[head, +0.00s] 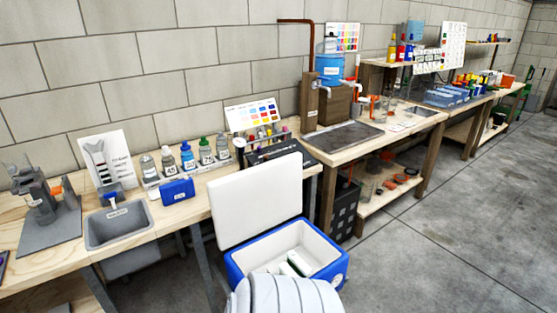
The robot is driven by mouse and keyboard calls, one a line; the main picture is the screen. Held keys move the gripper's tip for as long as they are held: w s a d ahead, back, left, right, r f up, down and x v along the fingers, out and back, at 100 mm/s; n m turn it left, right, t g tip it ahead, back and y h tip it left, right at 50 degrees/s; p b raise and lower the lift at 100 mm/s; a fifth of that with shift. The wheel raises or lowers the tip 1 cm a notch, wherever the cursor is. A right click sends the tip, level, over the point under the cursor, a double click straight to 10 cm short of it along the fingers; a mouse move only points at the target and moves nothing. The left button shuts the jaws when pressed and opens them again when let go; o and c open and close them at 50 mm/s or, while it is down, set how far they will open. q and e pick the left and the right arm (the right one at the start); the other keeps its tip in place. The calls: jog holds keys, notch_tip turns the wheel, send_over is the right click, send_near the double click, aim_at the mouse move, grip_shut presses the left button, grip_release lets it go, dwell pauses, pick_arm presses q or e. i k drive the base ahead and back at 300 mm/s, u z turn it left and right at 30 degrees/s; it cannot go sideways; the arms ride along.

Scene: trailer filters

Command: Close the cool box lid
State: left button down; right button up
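The cool box (335,272) is blue outside with a white inside and stands low in front of the workbench. Its white lid (256,200) stands open, raised at the left and back side and leaning slightly back. White and green items (296,262) show inside the box. A pale ribbed rounded shape hides the box's front lower part; I cannot tell what it is. Neither my left nor my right gripper is in view.
A wooden workbench (30,231) runs along the block wall behind the box, with a grey sink tray (118,228), bottles (188,156) and a blue case (177,190) on it. A black crate (345,210) stands behind the box. The concrete floor (440,240) to the right is clear.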

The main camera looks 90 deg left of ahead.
aim_at(245, 204)
jog(key=u, duration=0.45)
jog(key=i, duration=1.25)
jog(key=u, duration=1.7)
jog(key=i, duration=0.8)
jog(key=u, duration=0.9)
